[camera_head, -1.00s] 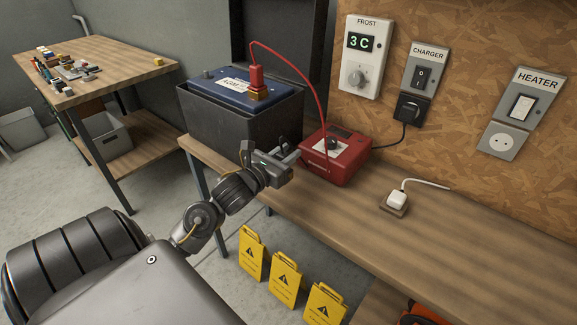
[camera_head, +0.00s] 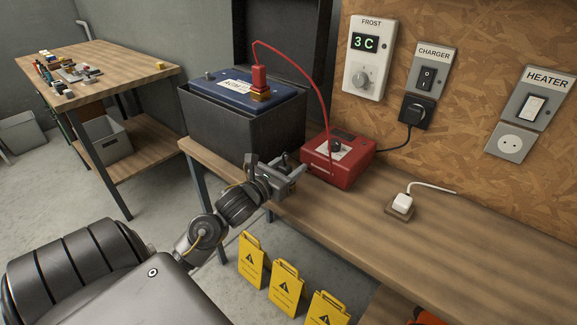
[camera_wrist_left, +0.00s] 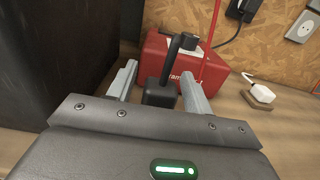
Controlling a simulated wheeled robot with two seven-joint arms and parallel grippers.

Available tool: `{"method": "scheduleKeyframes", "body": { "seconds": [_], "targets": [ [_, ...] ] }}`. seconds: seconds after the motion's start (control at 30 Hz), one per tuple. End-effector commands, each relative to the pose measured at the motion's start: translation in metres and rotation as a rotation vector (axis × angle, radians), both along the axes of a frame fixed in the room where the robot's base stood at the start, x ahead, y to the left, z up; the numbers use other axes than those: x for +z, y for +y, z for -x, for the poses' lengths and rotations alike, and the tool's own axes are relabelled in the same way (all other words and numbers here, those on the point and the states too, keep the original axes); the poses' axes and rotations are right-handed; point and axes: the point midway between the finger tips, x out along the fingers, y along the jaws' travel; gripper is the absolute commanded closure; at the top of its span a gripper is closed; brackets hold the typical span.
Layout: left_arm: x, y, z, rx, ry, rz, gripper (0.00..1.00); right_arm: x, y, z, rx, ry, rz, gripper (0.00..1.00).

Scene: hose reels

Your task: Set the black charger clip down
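The black charger clip (camera_wrist_left: 161,92) stands between the fingers of my left gripper (camera_wrist_left: 160,80) in the left wrist view, its dark stem pointing up and away. A gap shows between the clip and the left finger; the right finger is close beside it. The gripper looks open around the clip. In the head view my left gripper (camera_head: 294,172) is low at the bench's front edge, in front of the red charger (camera_head: 338,160). The clip's underside is hidden, so I cannot tell whether it rests on the bench. My right gripper is out of view.
A blue battery (camera_head: 243,88) sits in a black box (camera_head: 225,125), with a red clip (camera_head: 260,80) and red cable on it. Yellow signs (camera_head: 287,288) stand below.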

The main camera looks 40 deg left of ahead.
Motion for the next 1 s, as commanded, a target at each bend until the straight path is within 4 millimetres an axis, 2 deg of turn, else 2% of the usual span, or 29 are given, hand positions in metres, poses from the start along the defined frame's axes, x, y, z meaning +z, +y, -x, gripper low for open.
{"method": "scheduleKeyframes", "body": {
  "seconds": [0.03,0.23,0.37,0.7,0.77,1.0],
  "targets": [
    [-0.004,0.0,0.0,0.0,0.0,0.0,0.49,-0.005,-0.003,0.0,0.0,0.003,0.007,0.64],
    [0.0,0.0,0.001,0.0,0.001,0.0,0.49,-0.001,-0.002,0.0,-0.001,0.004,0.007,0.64],
    [-0.004,0.0,0.023,0.0,0.002,-0.002,0.49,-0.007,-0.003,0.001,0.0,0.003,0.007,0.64],
    [-0.006,-0.002,0.095,-0.001,0.003,-0.001,0.49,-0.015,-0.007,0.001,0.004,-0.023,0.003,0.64],
    [-0.003,-0.002,0.102,0.0,0.004,0.002,0.49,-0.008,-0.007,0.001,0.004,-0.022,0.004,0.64],
    [-0.003,-0.003,0.119,-0.001,0.0,0.0,0.49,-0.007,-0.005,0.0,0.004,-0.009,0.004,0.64]
  ]
}}
